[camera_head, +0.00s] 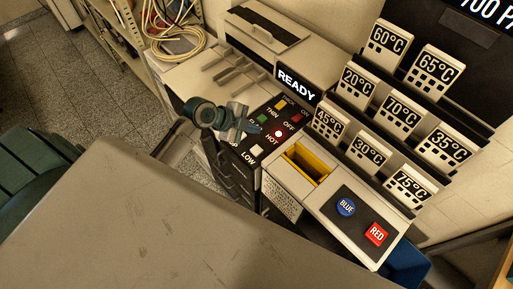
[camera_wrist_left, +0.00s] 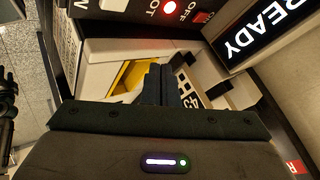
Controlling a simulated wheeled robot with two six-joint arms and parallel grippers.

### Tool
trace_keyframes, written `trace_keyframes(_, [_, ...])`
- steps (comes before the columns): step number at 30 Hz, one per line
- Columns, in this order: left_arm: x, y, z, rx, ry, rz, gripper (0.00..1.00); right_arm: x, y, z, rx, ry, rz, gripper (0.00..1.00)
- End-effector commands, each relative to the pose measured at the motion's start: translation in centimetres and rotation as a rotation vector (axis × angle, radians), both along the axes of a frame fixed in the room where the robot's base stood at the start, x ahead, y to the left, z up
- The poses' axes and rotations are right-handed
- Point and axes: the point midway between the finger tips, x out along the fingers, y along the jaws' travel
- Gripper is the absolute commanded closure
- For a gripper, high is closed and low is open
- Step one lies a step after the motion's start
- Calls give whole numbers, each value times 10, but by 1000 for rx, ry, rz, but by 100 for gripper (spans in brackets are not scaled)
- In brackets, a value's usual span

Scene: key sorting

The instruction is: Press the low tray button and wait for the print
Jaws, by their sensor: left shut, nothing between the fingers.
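The dark button panel (camera_head: 284,122) carries small coloured buttons and labels, with a white button (camera_head: 259,149) beside the word LOW at its front end. A red round light by the word HOT (camera_head: 271,139) is lit, and it also shows in the left wrist view (camera_wrist_left: 170,7). The display (camera_head: 296,84) reads READY. My left gripper (camera_head: 256,129) is shut and empty over the panel's left side, hiding part of its labels. It is apart from the white button. Its shut fingers show in the left wrist view (camera_wrist_left: 159,84). My right gripper is not in view.
A yellow-lined slot (camera_head: 306,162) lies right of the panel, with a blue button (camera_head: 346,204) and a red button (camera_head: 376,234) in front. Temperature cards (camera_head: 401,113) stand on racks at the right. A grey surface (camera_head: 170,225) fills the foreground.

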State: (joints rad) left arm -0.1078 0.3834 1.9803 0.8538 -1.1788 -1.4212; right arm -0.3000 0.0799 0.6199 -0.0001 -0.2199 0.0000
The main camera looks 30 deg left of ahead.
Motion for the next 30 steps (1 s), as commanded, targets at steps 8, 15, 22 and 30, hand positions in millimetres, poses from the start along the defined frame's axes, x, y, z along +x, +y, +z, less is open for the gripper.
trace_keyframes(8, [0,0,-14,-1,2,1,100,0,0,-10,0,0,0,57])
trace_keyframes(15, [-1,0,-46,0,3,2,100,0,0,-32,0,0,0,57])
trace_keyframes(22, [0,0,-79,0,1,2,100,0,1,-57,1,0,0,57])
trace_keyframes(30, [0,0,-89,0,2,1,100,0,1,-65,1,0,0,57])
